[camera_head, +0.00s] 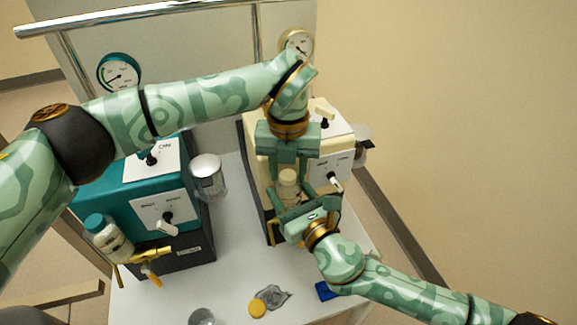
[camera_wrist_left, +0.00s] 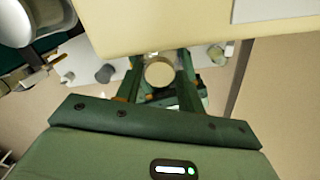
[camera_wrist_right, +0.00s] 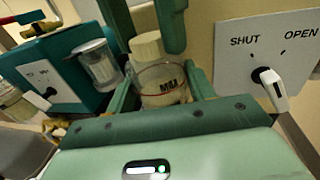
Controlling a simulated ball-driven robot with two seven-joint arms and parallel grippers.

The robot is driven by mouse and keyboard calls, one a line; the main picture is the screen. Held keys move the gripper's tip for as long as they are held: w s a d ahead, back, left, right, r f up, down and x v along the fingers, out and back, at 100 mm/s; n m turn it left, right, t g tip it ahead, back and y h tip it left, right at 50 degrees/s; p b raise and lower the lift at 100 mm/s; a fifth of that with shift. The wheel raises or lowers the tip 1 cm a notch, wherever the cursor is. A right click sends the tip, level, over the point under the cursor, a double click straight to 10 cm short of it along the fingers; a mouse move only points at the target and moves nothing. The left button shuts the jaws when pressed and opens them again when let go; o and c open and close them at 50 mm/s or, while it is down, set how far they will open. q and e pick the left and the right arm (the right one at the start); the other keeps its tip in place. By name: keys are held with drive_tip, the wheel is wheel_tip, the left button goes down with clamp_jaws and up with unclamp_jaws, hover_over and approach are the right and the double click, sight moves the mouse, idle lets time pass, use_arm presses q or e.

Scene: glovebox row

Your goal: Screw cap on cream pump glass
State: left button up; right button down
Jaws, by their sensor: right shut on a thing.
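The cream pump glass (camera_wrist_right: 163,88) is a clear jar with dark lettering, upright in front of the cream pump (camera_head: 257,155). A cream cap (camera_wrist_right: 147,46) sits at its top; it also shows in the head view (camera_head: 289,176) and from above in the left wrist view (camera_wrist_left: 159,73). I cannot tell whether it is threaded on. My right gripper (camera_head: 292,196) is shut on the glass, a finger on each side. My left gripper (camera_wrist_left: 160,64) points down over the cap, its open fingers on either side with small gaps. The glass is mostly hidden in the head view.
The teal pump (camera_head: 125,195) stands at left, with a clear jar (camera_head: 208,178) and a teal-capped bottle (camera_head: 107,236). A yellow cap (camera_head: 257,307), grey cloth (camera_head: 273,296) and blue item (camera_head: 325,291) lie near the bench front. The pump's switch knob (camera_wrist_right: 271,84) is close by.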

use_arm(q)
drive_tip(key=c, duration=0.6)
use_arm(e)
drive_tip(key=shift+r, duration=0.1)
use_arm(q)
drive_tip(key=shift+m, duration=0.4)
drive_tip(key=shift+c, duration=0.2)
drive_tip(key=o, duration=1.1)
drive_tip(key=shift+o, duration=0.2)
drive_tip(key=shift+r, duration=0.1)
use_arm(e)
drive_tip(key=shift+w, duration=0.1)
use_arm(q)
wheel_tip(320, 180, up, 12)
